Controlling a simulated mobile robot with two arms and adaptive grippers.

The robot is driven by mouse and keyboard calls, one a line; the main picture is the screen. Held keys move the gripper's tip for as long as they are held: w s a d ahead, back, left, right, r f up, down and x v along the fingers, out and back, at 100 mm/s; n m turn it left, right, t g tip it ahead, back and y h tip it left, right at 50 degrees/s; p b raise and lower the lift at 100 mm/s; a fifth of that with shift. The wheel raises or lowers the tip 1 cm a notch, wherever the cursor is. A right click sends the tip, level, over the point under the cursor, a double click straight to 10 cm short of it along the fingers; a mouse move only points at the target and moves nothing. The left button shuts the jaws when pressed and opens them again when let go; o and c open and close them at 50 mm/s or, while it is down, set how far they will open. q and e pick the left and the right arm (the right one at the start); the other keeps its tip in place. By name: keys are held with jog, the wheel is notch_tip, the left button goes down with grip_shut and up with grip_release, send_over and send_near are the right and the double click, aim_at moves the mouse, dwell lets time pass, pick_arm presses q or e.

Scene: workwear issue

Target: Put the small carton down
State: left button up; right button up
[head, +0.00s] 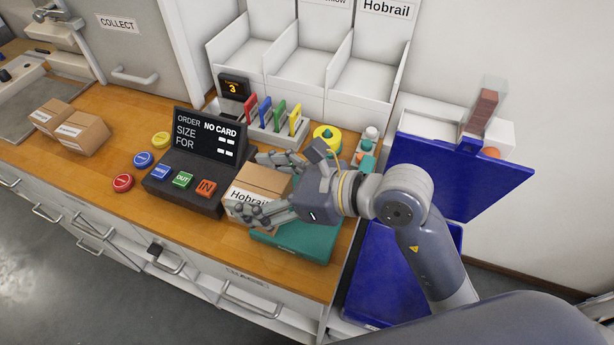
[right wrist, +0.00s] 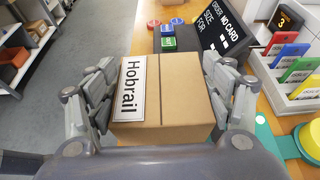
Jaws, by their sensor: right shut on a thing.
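The small carton (head: 265,178) is a brown box with a white "Hobrail" label. In the head view it is at the counter's right part, beside the dark order panel and over the left end of a teal pad (head: 305,239). My right gripper (head: 250,185) is shut on it, one finger on each of two opposite sides. In the right wrist view the carton (right wrist: 178,90) sits between the fingers with its label at the left. I cannot tell whether its underside touches the counter or pad. My left gripper is not in view.
The order panel (head: 208,137) with coloured buttons stands left of the carton. Behind are coloured cards in a rack (head: 273,123) and a yellow-green round item (head: 327,137). Two other cartons (head: 82,133) lie at the far left. Blue panels (head: 460,172) are at the right.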

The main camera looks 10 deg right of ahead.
jog(key=w+d+f, duration=0.1)
jog(key=d, duration=0.2)
jog(key=w+d+f+p, duration=0.1)
jog(key=d, duration=0.2)
jog(key=w+d+f+p, duration=0.1)
jog(key=d+f, duration=0.1)
jog(key=d, duration=0.1)
jog(key=shift+w, duration=0.15)
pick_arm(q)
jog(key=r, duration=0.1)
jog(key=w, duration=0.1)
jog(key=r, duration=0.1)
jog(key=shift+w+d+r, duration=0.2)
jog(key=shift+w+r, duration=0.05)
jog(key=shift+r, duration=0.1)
pick_arm(e)
jog(key=shift+f, duration=0.25)
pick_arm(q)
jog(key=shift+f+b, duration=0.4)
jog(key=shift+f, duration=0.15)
pick_arm(e)
jog(key=shift+f, duration=0.55)
jog(key=shift+f, duration=0.1)
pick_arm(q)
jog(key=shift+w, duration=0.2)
pick_arm(e)
jog(key=o, duration=1.2)
